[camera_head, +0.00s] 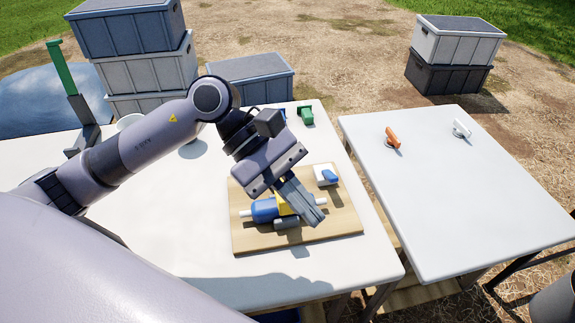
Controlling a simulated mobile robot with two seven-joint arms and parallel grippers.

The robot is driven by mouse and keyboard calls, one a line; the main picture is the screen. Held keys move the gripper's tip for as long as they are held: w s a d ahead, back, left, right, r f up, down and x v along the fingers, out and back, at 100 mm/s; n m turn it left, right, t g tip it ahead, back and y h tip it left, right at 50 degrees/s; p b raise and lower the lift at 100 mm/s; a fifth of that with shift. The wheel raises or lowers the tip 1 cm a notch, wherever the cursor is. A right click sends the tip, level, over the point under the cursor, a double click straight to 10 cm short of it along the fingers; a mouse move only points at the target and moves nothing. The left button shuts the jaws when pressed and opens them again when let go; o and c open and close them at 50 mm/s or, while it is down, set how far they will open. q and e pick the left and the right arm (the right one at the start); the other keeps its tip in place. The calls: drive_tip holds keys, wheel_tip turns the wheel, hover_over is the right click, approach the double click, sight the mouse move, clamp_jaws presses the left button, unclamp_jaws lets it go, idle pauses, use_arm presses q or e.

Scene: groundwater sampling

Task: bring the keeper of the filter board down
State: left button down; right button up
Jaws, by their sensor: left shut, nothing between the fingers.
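The filter board (247,240) is a wooden plate on the near part of the left white table. A blue filter body (264,210) with white pipe ends lies across it. A yellow part (282,205) sits beside the blue body, partly behind my fingers. A small grey block (286,223) is just in front. A white block with a blue lever (329,176) stands at the board's back right. I cannot tell for sure which part is the keeper or how it stands. My left gripper (314,217) is shut and empty over the board, beside the yellow part. My right gripper is out of view.
Green (305,114) and blue pieces lie at the left table's back edge. The right table (450,210) holds an orange piece (392,138) and a white piece (461,129). Stacked crates (135,60) stand behind. A gap separates the tables.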

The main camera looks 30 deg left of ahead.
use_arm(q)
drive_tip(key=w+a+r+m+t+y+p, duration=0.1)
drive_tip(key=w+a+r+m+y+p, duration=0.3)
drive_tip(key=w+a+r+y+p, duration=0.4)
drive_tip(key=f, duration=0.4)
drive_tip(key=s+d+f+y, duration=0.1)
drive_tip(key=f, duration=0.3)
drive_tip(key=s+d+f+y, duration=0.1)
drive_tip(key=f, duration=0.3)
drive_tip(key=shift+s+d+f, duration=0.15)
drive_tip(key=shift+s+f, duration=0.05)
drive_tip(key=shift+f, duration=0.1)
drive_tip(key=shift+b, duration=0.4)
